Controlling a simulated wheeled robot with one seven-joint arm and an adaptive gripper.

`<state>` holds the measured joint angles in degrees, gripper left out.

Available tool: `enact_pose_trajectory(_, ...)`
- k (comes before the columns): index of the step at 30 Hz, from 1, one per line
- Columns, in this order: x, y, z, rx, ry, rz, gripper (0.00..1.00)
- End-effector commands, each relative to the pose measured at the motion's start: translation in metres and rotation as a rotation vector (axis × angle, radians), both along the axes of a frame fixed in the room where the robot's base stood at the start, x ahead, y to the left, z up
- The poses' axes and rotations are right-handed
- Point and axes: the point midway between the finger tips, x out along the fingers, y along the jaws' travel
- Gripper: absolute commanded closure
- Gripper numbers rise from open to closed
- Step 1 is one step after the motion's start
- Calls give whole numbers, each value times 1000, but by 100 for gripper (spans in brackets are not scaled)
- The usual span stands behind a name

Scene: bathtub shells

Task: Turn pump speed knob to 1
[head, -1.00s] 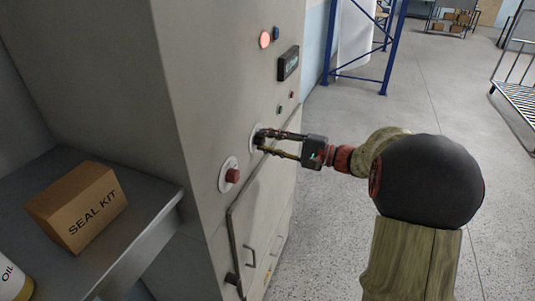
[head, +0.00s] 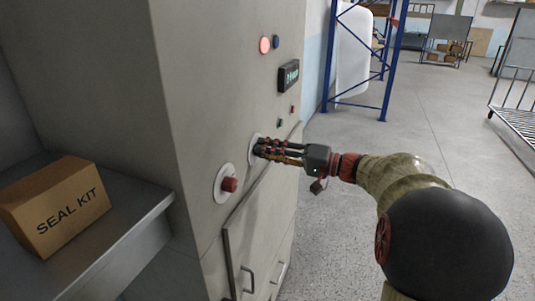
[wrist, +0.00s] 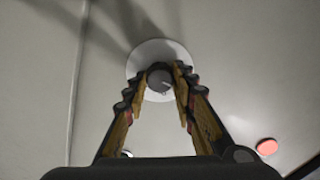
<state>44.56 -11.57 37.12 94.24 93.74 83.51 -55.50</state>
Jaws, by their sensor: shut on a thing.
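The knob (wrist: 159,80) is a dark grey round dial with a pale pointer line, on a white round plate (wrist: 150,53) on the cabinet front. In the wrist view it sits between the tips of my gripper (wrist: 161,77), which is shut on it. The pointer line runs toward the lower right in that view. In the head view my gripper (head: 259,148) reaches the plate (head: 252,154) from the right, and its fingers hide most of the knob. No numbers can be read around the knob.
A red button (head: 229,184) on a white plate is left of the knob. A small display (head: 289,75) and a lit red lamp (head: 264,45) are above. A seal kit box (head: 62,205) is on the shelf at left.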

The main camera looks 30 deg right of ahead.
Motion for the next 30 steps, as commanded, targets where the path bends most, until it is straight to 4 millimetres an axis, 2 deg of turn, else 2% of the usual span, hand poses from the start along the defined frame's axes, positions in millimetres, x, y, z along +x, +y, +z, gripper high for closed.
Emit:
enact_pose_trajectory(15,0,0,-2,-16,-9,1,99)
enact_pose_trajectory(16,0,0,-3,-16,-9,1,73)
enact_pose_trajectory(25,0,0,-1,-16,-11,0,56)
enact_pose_trajectory(30,0,0,-1,-15,-11,1,55)
